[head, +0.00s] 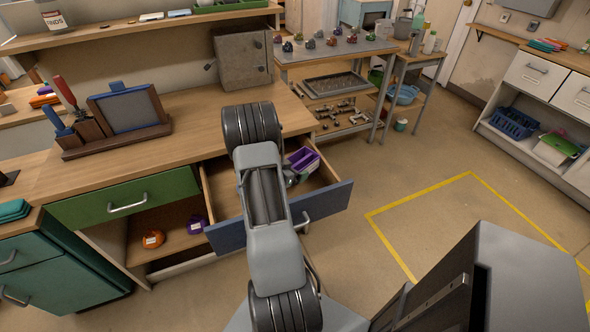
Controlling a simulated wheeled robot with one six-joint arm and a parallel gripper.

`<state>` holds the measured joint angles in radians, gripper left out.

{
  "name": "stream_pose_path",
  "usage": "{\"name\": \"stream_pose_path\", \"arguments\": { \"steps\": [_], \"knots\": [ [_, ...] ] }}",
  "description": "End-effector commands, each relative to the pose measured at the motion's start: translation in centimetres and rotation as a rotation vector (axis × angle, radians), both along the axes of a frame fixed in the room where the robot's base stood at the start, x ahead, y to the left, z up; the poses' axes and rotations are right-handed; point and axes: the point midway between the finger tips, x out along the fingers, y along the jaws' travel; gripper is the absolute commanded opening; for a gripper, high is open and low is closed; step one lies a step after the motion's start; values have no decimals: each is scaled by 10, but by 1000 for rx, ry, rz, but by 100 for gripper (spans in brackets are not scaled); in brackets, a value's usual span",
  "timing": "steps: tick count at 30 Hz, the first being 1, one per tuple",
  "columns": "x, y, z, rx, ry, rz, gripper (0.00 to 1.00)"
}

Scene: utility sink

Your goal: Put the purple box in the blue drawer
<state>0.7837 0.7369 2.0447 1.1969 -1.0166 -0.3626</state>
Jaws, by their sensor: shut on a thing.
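The blue drawer (327,205) is pulled open under the wooden counter, its blue front facing the floor area. The purple box (304,159) is a small open-topped bin, seen over the right part of the drawer's inside. My gripper (292,177) is at the box's near left side, shut on it. My own arm covers much of the gripper and the middle of the drawer. I cannot tell whether the box touches the drawer bottom.
A green drawer (125,197) is shut at left. A grey metal box (243,59) and a tool rack (115,125) stand on the counter. Yellow-taped floor (450,235) at right is clear.

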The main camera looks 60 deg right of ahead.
Motion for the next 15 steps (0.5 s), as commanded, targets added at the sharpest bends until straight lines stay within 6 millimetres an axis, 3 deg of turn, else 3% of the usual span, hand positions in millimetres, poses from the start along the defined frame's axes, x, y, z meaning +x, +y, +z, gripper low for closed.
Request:
{"name": "stream_pose_path", "arguments": {
  "steps": [3,4,7,15],
  "knots": [
    [0,0,0,-1,-1,0,59],
    [0,0,0,0,0,0,88],
    [0,0,0,0,0,0,97],
    [0,0,1,0,-1,0,100]
  ]
}}
